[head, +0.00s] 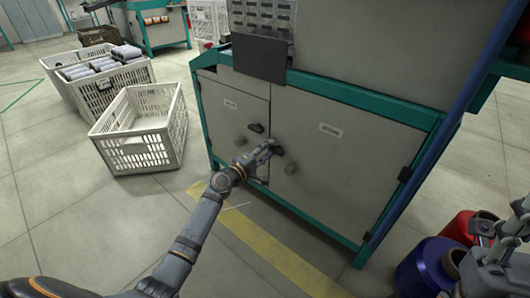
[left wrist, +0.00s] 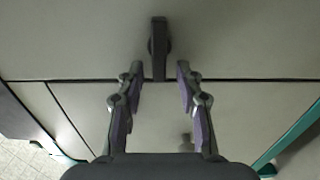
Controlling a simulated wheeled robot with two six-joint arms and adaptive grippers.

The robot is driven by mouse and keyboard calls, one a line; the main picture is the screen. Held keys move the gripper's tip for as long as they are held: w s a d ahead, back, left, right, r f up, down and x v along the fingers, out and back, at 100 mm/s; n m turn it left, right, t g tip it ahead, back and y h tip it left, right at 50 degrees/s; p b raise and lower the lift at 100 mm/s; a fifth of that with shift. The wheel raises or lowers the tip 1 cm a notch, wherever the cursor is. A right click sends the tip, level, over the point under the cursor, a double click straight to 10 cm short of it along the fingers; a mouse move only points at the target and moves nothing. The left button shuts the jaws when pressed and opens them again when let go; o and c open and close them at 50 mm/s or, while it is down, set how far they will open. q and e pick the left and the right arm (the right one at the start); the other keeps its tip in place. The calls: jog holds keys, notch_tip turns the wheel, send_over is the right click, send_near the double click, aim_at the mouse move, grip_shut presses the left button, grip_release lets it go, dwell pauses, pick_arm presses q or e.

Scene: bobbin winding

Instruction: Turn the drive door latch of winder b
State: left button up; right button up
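The grey machine cabinet (head: 345,160) has two doors in a teal frame; their labels are too small to read. In the left wrist view the latch (left wrist: 158,40) points down across the seam. My left gripper (left wrist: 158,74) is open, one finger on each side of the latch's lower end, with gaps on both sides.
An empty white crate (head: 142,133) stands left of the cabinet, with a filled crate (head: 103,93) behind it. Blue (head: 428,268) and red (head: 458,228) rounded objects stand at the lower right near my right gripper. A yellow floor stripe (head: 255,250) runs before the cabinet.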

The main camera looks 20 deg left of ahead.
pick_arm(q)
jog(key=v, duration=1.2)
